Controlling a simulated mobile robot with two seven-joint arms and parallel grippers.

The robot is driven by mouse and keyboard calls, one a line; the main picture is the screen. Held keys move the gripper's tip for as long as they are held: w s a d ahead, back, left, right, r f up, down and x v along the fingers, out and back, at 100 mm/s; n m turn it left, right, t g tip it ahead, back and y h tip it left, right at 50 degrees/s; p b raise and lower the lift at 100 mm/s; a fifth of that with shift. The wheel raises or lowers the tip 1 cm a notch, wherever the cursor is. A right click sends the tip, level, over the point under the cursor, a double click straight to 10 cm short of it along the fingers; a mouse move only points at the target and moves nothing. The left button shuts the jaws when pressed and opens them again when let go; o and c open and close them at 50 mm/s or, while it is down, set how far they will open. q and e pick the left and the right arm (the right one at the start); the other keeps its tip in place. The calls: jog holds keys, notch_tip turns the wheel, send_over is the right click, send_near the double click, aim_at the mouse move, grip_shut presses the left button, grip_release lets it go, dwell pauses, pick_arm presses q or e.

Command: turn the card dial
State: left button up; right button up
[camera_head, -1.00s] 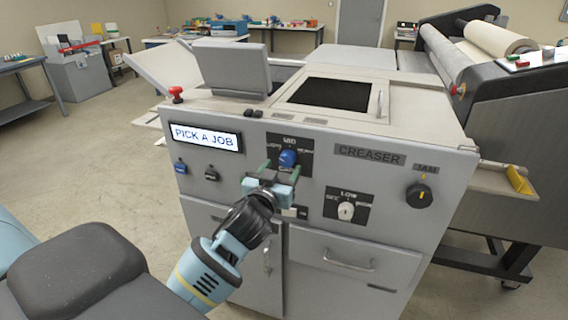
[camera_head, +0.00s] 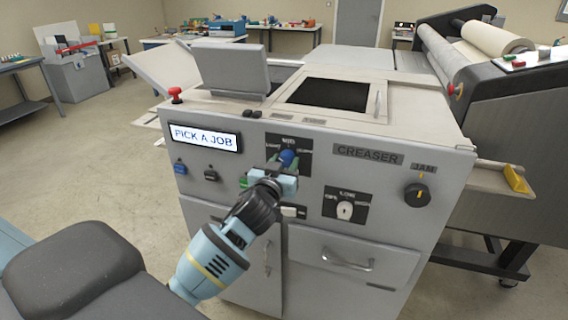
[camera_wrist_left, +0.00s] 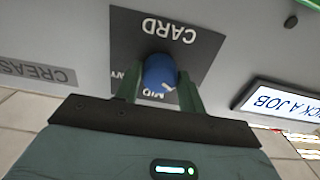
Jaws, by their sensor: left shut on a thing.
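The card dial is a blue knob (camera_head: 287,158) on a dark plate on the grey machine's front. In the left wrist view the blue knob (camera_wrist_left: 158,72) sits by the upside-down word CARD, with MID at its opposite side. Its white mark points to the picture's lower right. My left gripper (camera_head: 286,165) is shut on the knob, one finger on each side. In the left wrist view the fingers (camera_wrist_left: 160,88) flank it closely. The label at the far left of the plate is partly hidden by a finger. My right gripper is not in view.
The lit screen (camera_head: 205,138) reads PICK A JOB. A red mushroom button (camera_head: 175,94) stands on the left corner. A white knob (camera_head: 345,210) and a black JAM knob (camera_head: 417,195) are to the right. A drawer handle (camera_head: 347,262) juts out below.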

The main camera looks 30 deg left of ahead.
pick_arm(q)
jog(key=shift+m, duration=0.5)
jog(key=shift+c, duration=0.2)
jog(key=m, duration=0.4)
jog(key=shift+m, duration=0.4)
jog(key=m, duration=1.2)
jog(key=shift+m, duration=0.3)
jog(key=m, duration=0.5)
jog(key=shift+m, duration=0.3)
jog(key=o, duration=1)
jog(key=shift+c, duration=0.2)
jog(key=shift+s, duration=0.1)
